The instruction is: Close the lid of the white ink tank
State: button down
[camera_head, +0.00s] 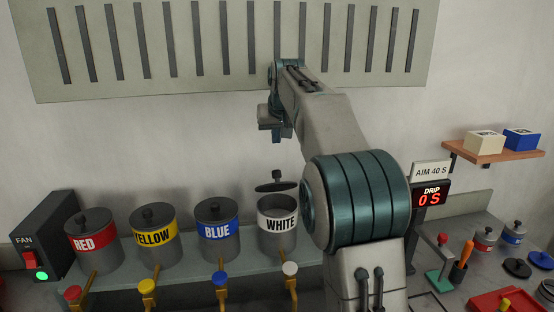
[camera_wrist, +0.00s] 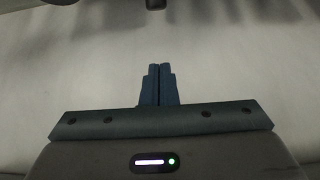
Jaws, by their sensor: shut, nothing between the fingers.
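The white ink tank (camera_head: 277,226) stands at the right end of the row of tanks in the head view. Its dark lid (camera_head: 276,186) is raised above the rim and tilted, with a gap below it, so the tank is open. My gripper (camera_head: 276,138) is above the lid, apart from it, in front of the wall. In the wrist view my gripper (camera_wrist: 160,68) shows its two fingers together, with nothing between them. My arm passes close to the tank's right side in the head view.
The red tank (camera_head: 94,243), yellow tank (camera_head: 153,238) and blue tank (camera_head: 217,235) stand to the left with lids on. Taps with coloured knobs stick out below. A drip display (camera_head: 431,197) reads 0 S at right. The wall before my gripper is bare below a slatted panel (camera_head: 160,50).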

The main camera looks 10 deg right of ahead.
aim_at(277, 170)
jog(key=f, duration=0.3)
jog(key=w+f+p, duration=0.1)
jog(key=f, duration=0.2)
jog(key=shift+w+f, duration=0.2)
jog(key=shift+f, duration=0.1)
jog(key=shift+s+f, duration=0.3)
jog(key=shift+f, duration=0.3)
jog(key=shift+s, duration=0.1)
jog(key=shift+f+b, duration=0.15)
jog(key=shift+b, duration=0.25)
jog(key=shift+s+f+b, duration=0.1)
jog(key=shift+b, duration=0.25)
jog(key=shift+s+b, duration=0.2)
jog(key=shift+b, duration=0.35)
